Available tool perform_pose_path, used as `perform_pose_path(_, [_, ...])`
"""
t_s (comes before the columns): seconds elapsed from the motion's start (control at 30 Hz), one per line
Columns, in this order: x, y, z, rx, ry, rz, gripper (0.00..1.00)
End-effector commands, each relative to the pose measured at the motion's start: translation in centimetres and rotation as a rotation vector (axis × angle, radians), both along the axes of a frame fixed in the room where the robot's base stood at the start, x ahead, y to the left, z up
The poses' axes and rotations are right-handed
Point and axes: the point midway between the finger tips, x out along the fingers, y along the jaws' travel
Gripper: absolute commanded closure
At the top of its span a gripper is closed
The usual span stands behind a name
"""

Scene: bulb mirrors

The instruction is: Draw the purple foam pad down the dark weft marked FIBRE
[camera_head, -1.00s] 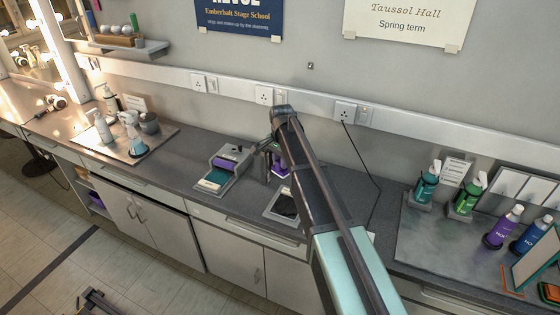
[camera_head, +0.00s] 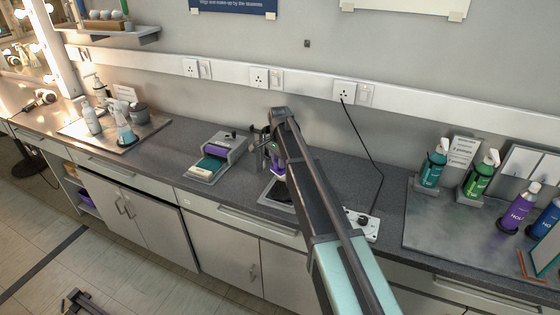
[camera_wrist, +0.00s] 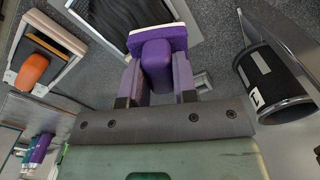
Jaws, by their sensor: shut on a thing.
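In the wrist view my gripper (camera_wrist: 158,72) is shut on the handle of the purple foam pad (camera_wrist: 158,38). The pad's flat, pale-edged face points away from my gripper towards a dark weft (camera_wrist: 125,14) in a light-framed tray. In this view the pad lies over the tray's near edge; whether it touches the weft I cannot tell. In the head view the purple pad (camera_head: 277,160) is just behind the weft's tray (camera_head: 266,190), partly hidden by my arm. The dark weft (camera_head: 283,194) shows beside my arm. No FIBRE marking is readable.
A grey stand with a teal pad (camera_head: 208,165) is left of the tray. A dark cylinder with a white label (camera_wrist: 265,82) stands close at the right in the wrist view, and an orange-topped block (camera_wrist: 33,70) at the left. Bottles (camera_head: 478,175) stand at the right.

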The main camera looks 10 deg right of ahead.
Motion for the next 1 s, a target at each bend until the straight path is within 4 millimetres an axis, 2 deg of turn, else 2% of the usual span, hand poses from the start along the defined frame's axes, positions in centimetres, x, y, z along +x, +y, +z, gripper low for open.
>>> perform_pose_path(0.03, [0.0,0.0,-1.4,0.0,0.0,0.0,1.0])
perform_pose_path(0.23, [0.0,0.0,-4.1,0.0,0.0,0.0,1.0])
perform_pose_path(0.33, [0.0,0.0,-3.2,0.0,0.0,0.0,1.0])
perform_pose_path(0.67, [0.0,0.0,-4.0,0.0,0.0,0.0,1.0])
perform_pose_path(1.0, [0.0,0.0,-3.6,0.0,0.0,0.0,1.0])
